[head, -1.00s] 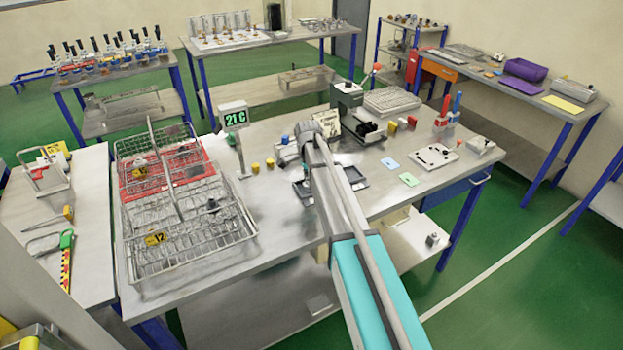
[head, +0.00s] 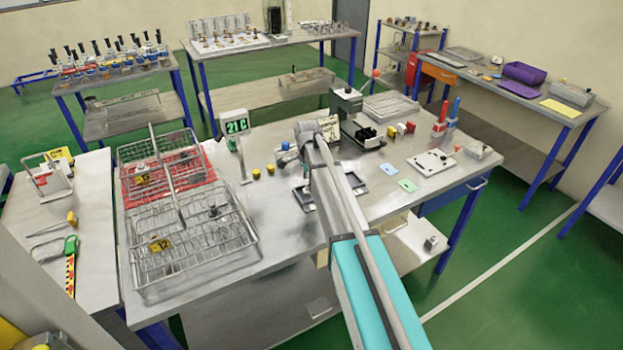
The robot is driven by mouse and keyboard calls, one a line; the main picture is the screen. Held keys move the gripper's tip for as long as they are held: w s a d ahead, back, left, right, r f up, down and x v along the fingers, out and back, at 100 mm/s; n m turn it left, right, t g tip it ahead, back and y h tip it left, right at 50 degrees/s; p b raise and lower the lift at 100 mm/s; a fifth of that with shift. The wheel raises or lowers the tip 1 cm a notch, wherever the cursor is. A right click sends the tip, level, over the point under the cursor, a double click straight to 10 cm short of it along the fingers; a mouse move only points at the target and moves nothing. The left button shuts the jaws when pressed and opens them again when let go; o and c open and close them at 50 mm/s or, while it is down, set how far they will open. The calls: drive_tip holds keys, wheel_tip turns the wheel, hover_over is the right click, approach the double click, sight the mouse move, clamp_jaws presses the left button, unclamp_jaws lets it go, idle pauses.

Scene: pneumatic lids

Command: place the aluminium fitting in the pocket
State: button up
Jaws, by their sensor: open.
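My arm's forearm stretches from the bottom centre up over the middle of the bench, with its wrist joint over the bench. My gripper's jaws are not visible; the forearm and wrist cover that area. A dark-rimmed tray (head: 301,198) lies under the arm and shows on both sides of it; its middle is covered. I cannot tell whether the pocket is in it. I cannot make out the aluminium fitting with certainty. A small grey part (head: 430,244) sits on the lower shelf, too small to identify.
Wire baskets (head: 190,245) with numbered yellow tags fill the bench's left. A black-and-grey machine (head: 352,115) stands behind the arm. A white plate (head: 432,163) and coloured cards (head: 407,185) lie right. The bench's front right is mostly clear.

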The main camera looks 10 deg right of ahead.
wheel_tip(320, 180, up, 10)
drive_tip(key=p, duration=0.9)
drive_tip(key=shift+f, duration=0.2)
idle(0.4)
drive_tip(key=shift+s, duration=0.1)
drive_tip(key=s+d+n, duration=0.1)
drive_tip(key=s+n, duration=1.4)
drive_tip(key=s, duration=1.4)
drive_tip(key=shift+s, duration=0.15)
